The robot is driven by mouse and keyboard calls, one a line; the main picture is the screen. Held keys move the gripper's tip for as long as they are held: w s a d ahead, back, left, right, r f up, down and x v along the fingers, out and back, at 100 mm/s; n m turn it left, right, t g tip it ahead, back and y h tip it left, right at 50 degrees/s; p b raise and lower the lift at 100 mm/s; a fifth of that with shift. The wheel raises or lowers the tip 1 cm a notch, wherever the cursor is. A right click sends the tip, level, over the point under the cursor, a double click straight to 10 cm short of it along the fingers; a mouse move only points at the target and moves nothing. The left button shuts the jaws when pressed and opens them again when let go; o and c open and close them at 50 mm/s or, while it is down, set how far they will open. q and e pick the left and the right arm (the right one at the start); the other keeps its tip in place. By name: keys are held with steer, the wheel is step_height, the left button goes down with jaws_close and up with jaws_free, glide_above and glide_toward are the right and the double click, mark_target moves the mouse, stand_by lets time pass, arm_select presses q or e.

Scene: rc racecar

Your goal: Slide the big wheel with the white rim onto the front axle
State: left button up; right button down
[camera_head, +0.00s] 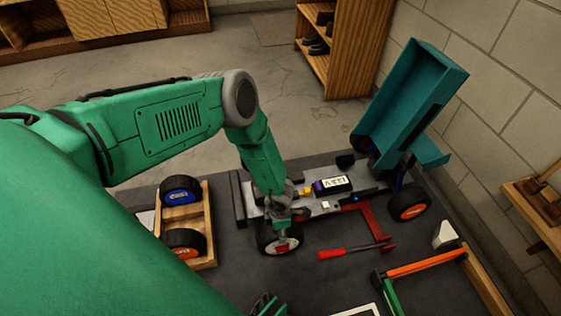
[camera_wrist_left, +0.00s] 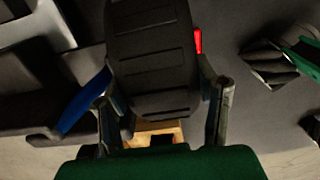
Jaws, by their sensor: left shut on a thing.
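The big wheel with the white rim (camera_head: 283,246) stands upright at the near side of the car chassis (camera_head: 318,205), by its left end. My left gripper (camera_head: 281,218) comes down on it from above and is shut on it. In the left wrist view the wheel's black treaded tyre (camera_wrist_left: 152,62) fills the space between the fingers of the left gripper (camera_wrist_left: 165,115). The front axle is hidden behind the wheel and gripper; I cannot tell whether the wheel is on it. A dark gripper part (camera_head: 266,304), apparently my right gripper, shows at the bottom edge; its jaws are unclear.
A wooden tray (camera_head: 209,228) at left holds a blue-rimmed wheel (camera_head: 181,191) and an orange-rimmed wheel (camera_head: 184,243). The teal car body (camera_head: 412,95) is tilted up at the chassis's right end. A red-handled tool (camera_head: 345,252) lies nearby. Orange and green bars (camera_head: 425,263) lie right.

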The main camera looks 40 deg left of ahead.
arm_select(q)
steer(key=shift+w+a, duration=0.25)
steer(key=o, duration=1.7)
steer(key=shift+c, duration=0.2)
steer(key=shift+r, duration=0.45)
step_height(320, 180, up, 11)
